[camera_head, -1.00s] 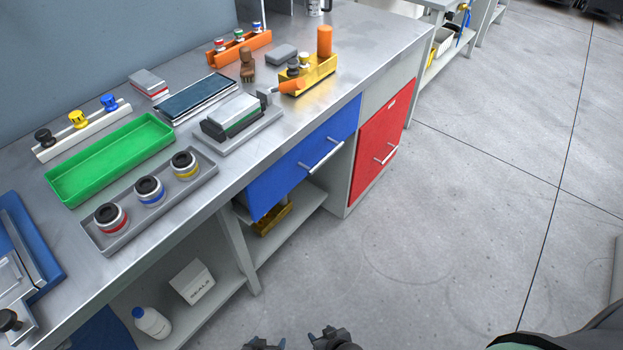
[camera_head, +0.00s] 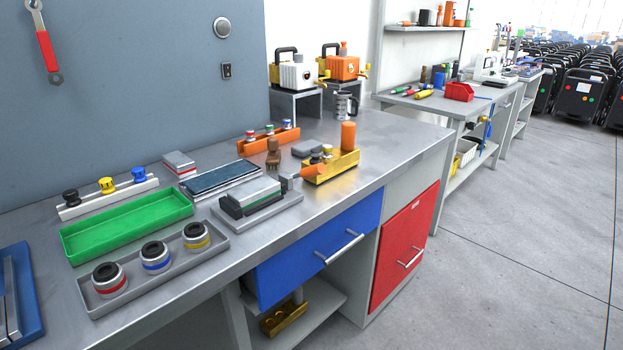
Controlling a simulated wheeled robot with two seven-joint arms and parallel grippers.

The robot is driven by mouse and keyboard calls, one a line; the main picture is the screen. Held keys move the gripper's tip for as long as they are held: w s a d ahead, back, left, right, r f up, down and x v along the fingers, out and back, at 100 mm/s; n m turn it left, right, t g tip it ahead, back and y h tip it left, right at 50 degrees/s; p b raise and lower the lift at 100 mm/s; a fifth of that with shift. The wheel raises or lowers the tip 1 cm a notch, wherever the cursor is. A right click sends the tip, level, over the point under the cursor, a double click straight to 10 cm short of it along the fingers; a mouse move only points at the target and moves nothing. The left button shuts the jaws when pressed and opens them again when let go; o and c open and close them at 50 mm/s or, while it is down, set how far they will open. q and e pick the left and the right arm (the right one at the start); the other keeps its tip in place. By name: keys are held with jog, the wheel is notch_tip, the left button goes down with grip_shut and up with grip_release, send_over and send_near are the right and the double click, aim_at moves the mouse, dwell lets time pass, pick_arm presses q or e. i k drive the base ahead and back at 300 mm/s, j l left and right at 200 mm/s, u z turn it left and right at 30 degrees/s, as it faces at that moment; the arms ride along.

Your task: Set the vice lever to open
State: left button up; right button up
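A grey vice (camera_head: 250,197) with a dark jaw block sits on a flat base near the front edge of the metal bench. Its lever appears to be the short metal arm at its right end with an orange handle (camera_head: 309,172), which points right toward a yellow holder. I cannot tell from this view whether the lever is at open or closed. Neither of my grippers is in view now.
A green tray (camera_head: 75,243) and a grey tray (camera_head: 220,240) with three ringed cups lie left of the vice. The yellow holder (camera_head: 346,163) with an orange cylinder stands close right of the handle. A blue drawer (camera_head: 300,258) is below. Floor at right is clear.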

aim_at(319, 169)
jog(key=k+l+u, duration=0.6)
jog(key=k+u, duration=0.25)
jog(key=i, duration=0.1)
